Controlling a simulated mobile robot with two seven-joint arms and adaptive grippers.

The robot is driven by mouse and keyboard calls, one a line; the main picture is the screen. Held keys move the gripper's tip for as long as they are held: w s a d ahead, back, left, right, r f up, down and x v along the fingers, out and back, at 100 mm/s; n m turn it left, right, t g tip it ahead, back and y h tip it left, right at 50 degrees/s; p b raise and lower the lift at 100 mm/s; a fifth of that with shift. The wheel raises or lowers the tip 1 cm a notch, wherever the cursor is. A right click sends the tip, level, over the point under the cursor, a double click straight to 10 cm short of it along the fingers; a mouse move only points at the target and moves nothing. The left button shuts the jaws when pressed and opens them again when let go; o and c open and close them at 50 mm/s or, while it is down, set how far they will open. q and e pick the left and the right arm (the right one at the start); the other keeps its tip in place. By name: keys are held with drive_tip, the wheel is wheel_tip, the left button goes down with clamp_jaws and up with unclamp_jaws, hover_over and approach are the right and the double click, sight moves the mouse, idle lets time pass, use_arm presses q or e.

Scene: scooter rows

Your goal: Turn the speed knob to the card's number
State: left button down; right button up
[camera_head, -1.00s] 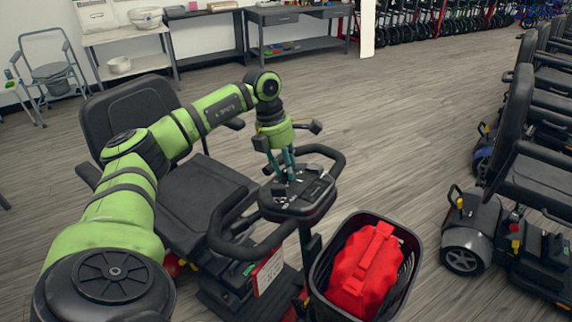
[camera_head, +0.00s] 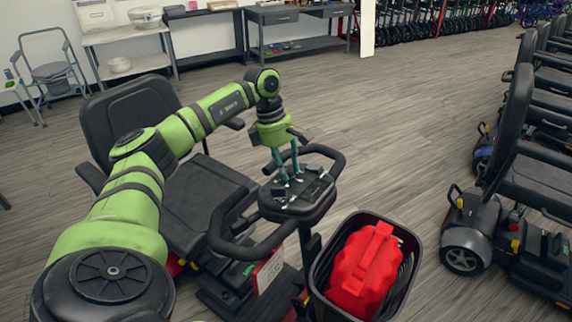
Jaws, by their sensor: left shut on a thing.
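A mobility scooter stands in front of me, its black control console (camera_head: 299,195) between looped handlebars. My left gripper (camera_head: 290,179) points down at the console, its teal fingers on the knob area. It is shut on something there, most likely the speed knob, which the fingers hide. The knob's pointer and dial numbers are too small to read. A white card with a red edge (camera_head: 268,270) hangs below the handlebar, seen at a slant; its number cannot be read. My right gripper is not in view.
A black basket (camera_head: 411,263) at the scooter's front holds a red bag (camera_head: 366,270). The scooter's seat (camera_head: 203,200) lies under my left arm. More scooters (camera_head: 483,220) line the right side. Shelves (camera_head: 130,62) and a bench stand at the back. Floor between is clear.

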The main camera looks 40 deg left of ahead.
use_arm(q)
drive_tip(key=shift+f, duration=0.1)
idle(0.3)
drive_tip(key=c, duration=0.9)
unclamp_jaws()
drive_tip(key=v, duration=1.2)
drive_tip(key=shift+s+a, duration=0.1)
